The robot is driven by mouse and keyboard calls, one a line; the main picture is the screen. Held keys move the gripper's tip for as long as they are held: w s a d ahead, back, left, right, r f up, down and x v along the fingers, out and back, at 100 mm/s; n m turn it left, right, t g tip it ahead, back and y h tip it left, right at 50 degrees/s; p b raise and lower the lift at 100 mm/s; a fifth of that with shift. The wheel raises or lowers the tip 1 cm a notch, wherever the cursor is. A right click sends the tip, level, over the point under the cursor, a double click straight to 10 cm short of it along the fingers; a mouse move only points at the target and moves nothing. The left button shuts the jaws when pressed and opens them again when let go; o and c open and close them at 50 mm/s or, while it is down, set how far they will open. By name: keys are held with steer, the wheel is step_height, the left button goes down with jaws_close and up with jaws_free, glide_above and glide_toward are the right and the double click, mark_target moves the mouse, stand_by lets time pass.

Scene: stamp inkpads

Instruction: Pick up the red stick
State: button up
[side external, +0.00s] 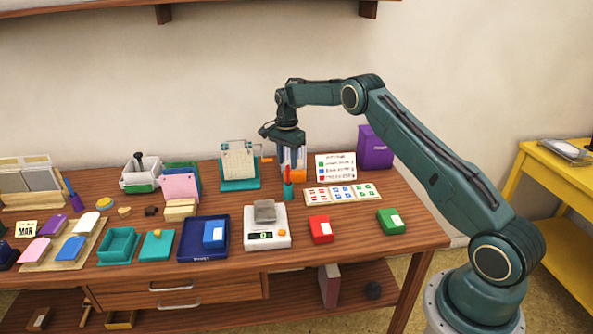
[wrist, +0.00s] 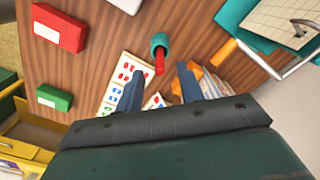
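The red stick (side external: 287,174) stands in a small teal cup (side external: 288,191) on the wooden table. In the wrist view the red stick (wrist: 160,62) sticks out of the teal cup (wrist: 158,41), its tip towards my gripper. My gripper (side external: 291,158) points down above and near the stick in the side view. In the wrist view my gripper (wrist: 161,70) is open. Its two dark blue fingers are spread, and the stick's tip shows between them. I cannot tell whether the tip is at fingertip depth. Nothing is seen held.
An orange-and-white striped item (wrist: 213,84) is close to the right finger. A teal stand with a calendar (side external: 238,163) stands left of the cup. A card of coloured stamps (side external: 342,194) lies to its right. A scale (side external: 267,232), red box (side external: 320,229) and green box (side external: 391,221) are in front.

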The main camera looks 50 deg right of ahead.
mark_target(288, 174)
steer(key=shift+f, duration=0.45)
steer(key=shift+f, duration=0.15)
steer(key=shift+d+f, duration=0.1)
steer(key=shift+f, duration=2.35)
jaws_close()
